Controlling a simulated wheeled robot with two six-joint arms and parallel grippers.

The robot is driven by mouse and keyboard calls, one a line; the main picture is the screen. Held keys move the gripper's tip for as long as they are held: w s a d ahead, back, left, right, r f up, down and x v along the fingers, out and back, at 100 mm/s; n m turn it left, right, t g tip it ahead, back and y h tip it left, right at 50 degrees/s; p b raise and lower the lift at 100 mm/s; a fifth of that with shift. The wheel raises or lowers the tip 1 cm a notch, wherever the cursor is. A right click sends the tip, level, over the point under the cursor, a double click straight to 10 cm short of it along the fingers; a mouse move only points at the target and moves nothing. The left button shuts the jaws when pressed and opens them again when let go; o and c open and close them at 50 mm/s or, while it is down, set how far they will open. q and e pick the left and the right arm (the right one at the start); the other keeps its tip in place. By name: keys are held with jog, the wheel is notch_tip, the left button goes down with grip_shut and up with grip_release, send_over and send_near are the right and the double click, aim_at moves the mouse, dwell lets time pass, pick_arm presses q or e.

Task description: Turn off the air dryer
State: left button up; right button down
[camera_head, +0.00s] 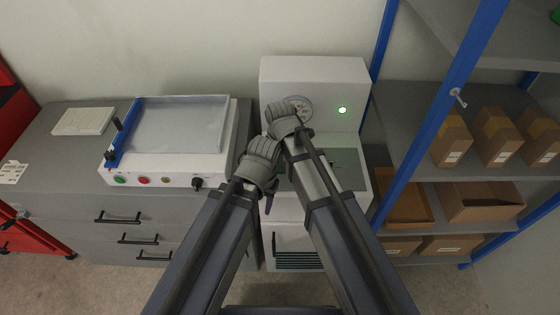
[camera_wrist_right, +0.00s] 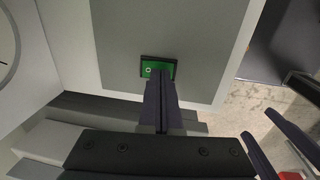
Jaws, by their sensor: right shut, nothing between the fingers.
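My left gripper (camera_wrist_right: 268,142) shows at the lower right of that view, fingers apart and empty. In the head view it points down by the dryer's left front edge.
Left of the dryer, a white device (camera_head: 150,180) with buttons and a knob stands on a grey drawer cabinet (camera_head: 60,205). A blue-framed shelf (camera_head: 440,110) with cardboard boxes (camera_head: 497,137) stands close on the right.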

aim_at(280, 171)
notch_tip(280, 171, up, 8)
jog(key=s+p, duration=0.1)
jog(key=p, duration=0.6)
jog(key=shift+f, duration=0.2)
